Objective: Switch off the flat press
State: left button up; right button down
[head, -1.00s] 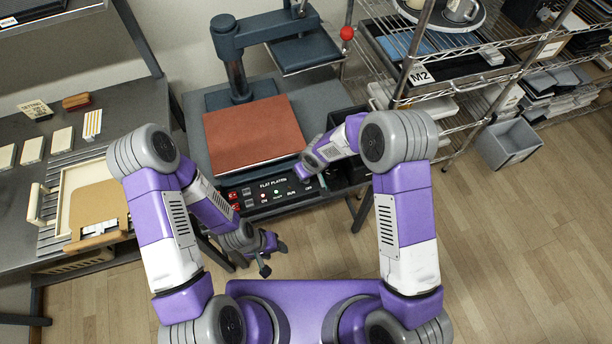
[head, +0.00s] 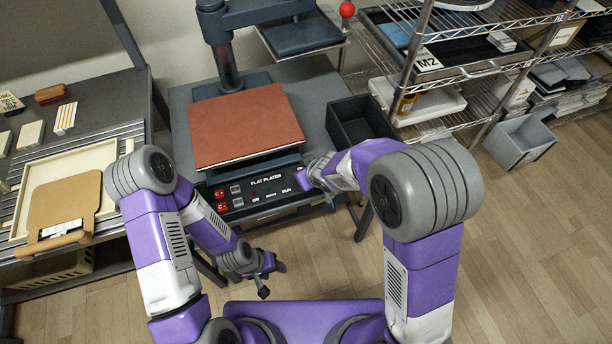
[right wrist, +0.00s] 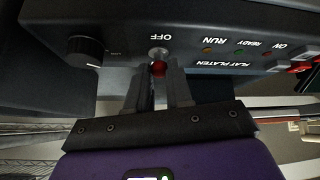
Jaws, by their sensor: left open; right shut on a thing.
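The flat press (head: 246,128) stands on a grey bench, with a red-brown pad on its platen. Its black front panel (head: 262,195) reads FLAT PLATEN. In the right wrist view, the panel's red-tipped OFF switch (right wrist: 158,69) shows upside down, between the fingertips of my right gripper (right wrist: 160,90), which is shut on it. In the head view, my right gripper is at the panel's right end, mostly hidden by its own wrist. The ON, READY and RUN lamps look dim. My left gripper (head: 266,275) is open and empty, below and in front of the bench.
A black open bin (head: 358,122) stands right of the press. A wire shelf rack (head: 470,70) is farther right, with a grey bin (head: 520,142) on the floor. The floor in front is clear.

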dwell(0.5)
jog(key=c, duration=1)
grip_release()
jog(key=shift+s+r, duration=0.1)
jog(key=p+v, duration=0.2)
jog(key=v, duration=0.5)
jog(key=shift+s+d, duration=0.15)
